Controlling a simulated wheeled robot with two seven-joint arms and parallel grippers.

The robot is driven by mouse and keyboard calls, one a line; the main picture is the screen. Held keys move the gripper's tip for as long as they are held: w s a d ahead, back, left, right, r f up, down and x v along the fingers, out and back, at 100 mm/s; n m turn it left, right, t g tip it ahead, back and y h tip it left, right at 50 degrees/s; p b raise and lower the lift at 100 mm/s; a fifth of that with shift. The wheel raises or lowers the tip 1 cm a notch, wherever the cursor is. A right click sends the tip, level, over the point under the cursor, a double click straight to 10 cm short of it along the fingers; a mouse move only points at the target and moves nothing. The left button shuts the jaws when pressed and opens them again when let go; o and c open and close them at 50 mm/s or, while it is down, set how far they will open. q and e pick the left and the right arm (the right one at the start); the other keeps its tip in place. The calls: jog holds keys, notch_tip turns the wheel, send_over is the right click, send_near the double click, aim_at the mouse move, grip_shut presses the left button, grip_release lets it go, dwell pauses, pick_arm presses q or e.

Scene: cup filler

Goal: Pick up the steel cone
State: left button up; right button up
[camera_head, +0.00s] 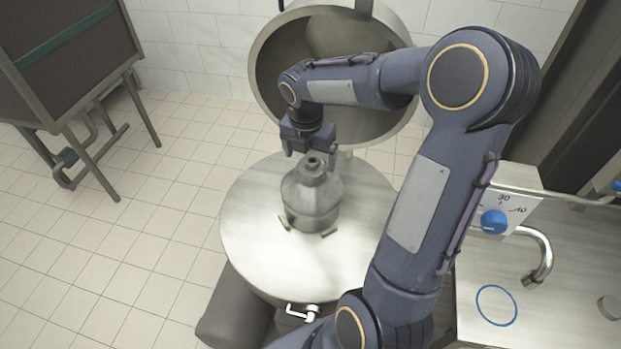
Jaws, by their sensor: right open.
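The steel cone (311,191) is a grey metal piece with a narrow neck on top and a wide lower part. It stands upright on the round metal table (252,235), between small brackets on the tabletop. My right gripper (311,153) is open at the cone's top, its fingers pointing down around or just above the neck. I cannot tell whether the fingers touch it. My right arm comes in from the lower right. My left gripper is not in view.
A large open round metal vessel (265,62) stands behind the table. A counter with a blue knob (494,221), a tap (541,262) and a blue ring mark (497,305) is at right. A dark framed stand (70,60) is at left. The tiled floor at left is clear.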

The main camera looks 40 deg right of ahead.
aim_at(312, 161)
jog(key=f, duration=0.4)
jog(key=shift+d+f, duration=0.25)
jog(key=shift+d, duration=0.15)
jog(key=shift+r, duration=0.1)
grip_shut()
